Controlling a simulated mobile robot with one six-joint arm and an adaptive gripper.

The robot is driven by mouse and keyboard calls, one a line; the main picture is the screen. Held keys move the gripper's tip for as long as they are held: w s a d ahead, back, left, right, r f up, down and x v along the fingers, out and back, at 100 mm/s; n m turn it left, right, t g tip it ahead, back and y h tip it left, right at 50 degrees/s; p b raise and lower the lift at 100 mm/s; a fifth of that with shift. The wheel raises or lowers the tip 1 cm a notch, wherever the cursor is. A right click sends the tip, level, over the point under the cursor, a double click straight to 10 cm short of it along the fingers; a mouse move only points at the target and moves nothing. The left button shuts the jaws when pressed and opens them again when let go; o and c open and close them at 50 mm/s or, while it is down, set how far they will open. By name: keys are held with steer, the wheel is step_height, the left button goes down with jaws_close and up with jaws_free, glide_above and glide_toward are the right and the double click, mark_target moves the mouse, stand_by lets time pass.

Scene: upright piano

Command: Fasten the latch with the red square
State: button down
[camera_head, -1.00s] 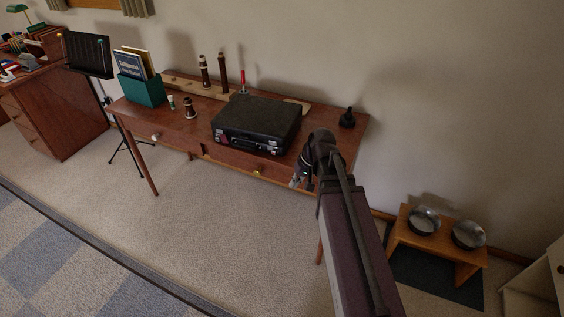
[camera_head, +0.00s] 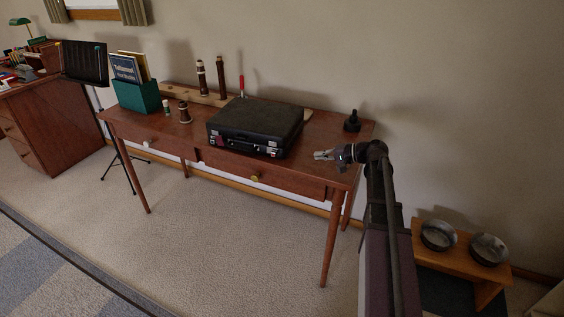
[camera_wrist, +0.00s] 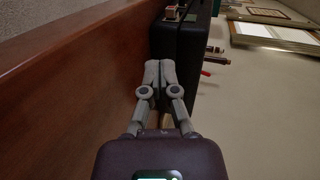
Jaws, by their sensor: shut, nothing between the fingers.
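A closed black case (camera_head: 255,125) lies on the wooden table, its front towards the room. Small metal fittings show near both ends of its front, a left one (camera_head: 217,139) and a right one (camera_head: 273,151). Reddish specks show near them, but they are too small to tell which bears the red square. My gripper (camera_head: 318,155) is shut and empty, right of the case and apart from it, pointing left along the table's front. In the wrist view its closed fingertips (camera_wrist: 160,68) point towards the case (camera_wrist: 192,50), with a metal fitting (camera_wrist: 172,12) farther along.
The table (camera_head: 330,135) has a front drawer with a yellow knob (camera_head: 254,178). A black object (camera_head: 352,122) stands at the table's back right. Woodwind pieces and a green box (camera_head: 138,95) are left of and behind the case. A stool with bowls stands right.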

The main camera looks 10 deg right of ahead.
mark_target(276, 155)
steer(key=shift+d, duration=0.1)
steer(key=shift+w, duration=0.1)
stand_by(0.3)
steer(key=shift+w+a+f, duration=0.2)
steer(key=shift+a, duration=0.25)
steer(key=b+x, duration=0.1)
steer(key=x, duration=0.2)
steer(key=b+x, duration=0.1)
steer(key=x, duration=0.3)
steer(key=r+b+x, duration=0.1)
steer(key=x, duration=0.3)
steer(key=shift+w+a, duration=0.1)
steer(key=shift+a, duration=0.1)
steer(key=shift+w+a, duration=0.4)
steer(key=shift+a, duration=0.25)
